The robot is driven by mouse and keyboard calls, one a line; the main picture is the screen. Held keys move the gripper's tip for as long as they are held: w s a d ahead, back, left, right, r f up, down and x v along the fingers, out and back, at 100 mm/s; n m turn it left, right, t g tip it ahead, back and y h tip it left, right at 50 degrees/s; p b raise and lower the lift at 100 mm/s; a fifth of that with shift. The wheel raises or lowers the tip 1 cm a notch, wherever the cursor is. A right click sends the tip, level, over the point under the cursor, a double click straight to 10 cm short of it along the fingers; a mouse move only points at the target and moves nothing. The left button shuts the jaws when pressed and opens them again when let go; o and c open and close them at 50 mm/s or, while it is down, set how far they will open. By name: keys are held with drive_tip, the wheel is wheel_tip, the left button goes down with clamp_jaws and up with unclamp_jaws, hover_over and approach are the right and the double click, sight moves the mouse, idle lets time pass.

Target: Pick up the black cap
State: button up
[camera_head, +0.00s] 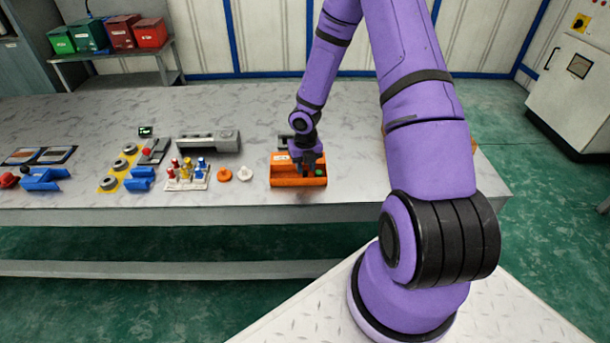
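I cannot clearly make out a black cap; one may be hidden behind or under my gripper. My gripper (310,165) is dark and points down over an orange box (298,182) near the table's front edge. Its fingers are too small and dark to tell whether they are open or shut, or hold anything. A small green piece (319,172) shows in the box beside the gripper. An orange cap (224,174) and a white cap (245,174) lie on the table just left of the box.
A holder with red, yellow and blue pieces (187,174) stands left of the caps, with a grey block (209,142) behind. Blue brackets (139,179) and a yellow plate with grey rings (119,168) are farther left. The grey table (235,110) is clear at the back.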

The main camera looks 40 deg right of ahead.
sight(305, 172)
drive_tip(key=shift+f, duration=1.55)
clamp_jaws()
